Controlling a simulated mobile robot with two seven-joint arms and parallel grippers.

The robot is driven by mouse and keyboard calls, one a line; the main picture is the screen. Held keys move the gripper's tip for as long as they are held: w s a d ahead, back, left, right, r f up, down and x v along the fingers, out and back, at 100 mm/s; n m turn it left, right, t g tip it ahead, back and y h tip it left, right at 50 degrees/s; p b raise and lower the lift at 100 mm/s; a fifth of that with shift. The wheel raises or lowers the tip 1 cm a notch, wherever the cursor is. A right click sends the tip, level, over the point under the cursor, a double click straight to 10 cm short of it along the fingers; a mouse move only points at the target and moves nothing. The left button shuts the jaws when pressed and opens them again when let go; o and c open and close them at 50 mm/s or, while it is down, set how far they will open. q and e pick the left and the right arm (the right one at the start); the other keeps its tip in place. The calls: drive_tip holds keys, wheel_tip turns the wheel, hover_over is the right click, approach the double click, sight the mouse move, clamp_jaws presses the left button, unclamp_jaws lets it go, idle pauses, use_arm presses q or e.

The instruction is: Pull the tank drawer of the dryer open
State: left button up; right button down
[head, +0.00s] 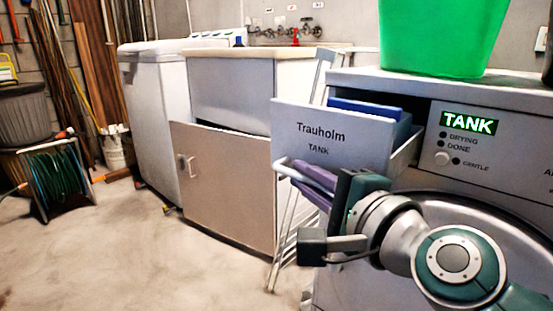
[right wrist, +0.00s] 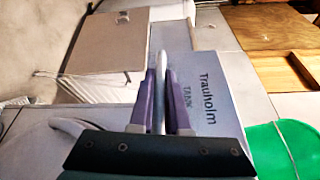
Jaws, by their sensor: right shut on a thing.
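The tank drawer (head: 318,137) of the dryer (head: 458,105) stands pulled out from the dryer's front at the upper left, its white front marked "Trauholm TANK". A blue tank (head: 368,110) shows inside it. The drawer front also shows in the right wrist view (right wrist: 218,95). My right gripper (head: 312,180) is at the white bar handle (right wrist: 158,85) below the lettering, its purple fingers on both sides of the bar and shut on it. My left gripper is in neither view.
A green bin (head: 440,40) stands on top of the dryer. A sink cabinet with an ajar door (head: 222,180) is left of the drawer. A folded ladder (head: 285,235) leans between them. A hose reel (head: 55,178) stands far left. The floor (head: 120,255) in front is clear.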

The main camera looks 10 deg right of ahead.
drive_tip(key=shift+s+a+p, duration=0.35)
drive_tip(key=shift+s+a, duration=0.55)
drive_tip(key=shift+a, duration=0.25)
drive_tip(key=c, duration=0.9)
unclamp_jaws()
drive_tip(key=p+v, duration=0.2)
drive_tip(key=v, duration=0.8)
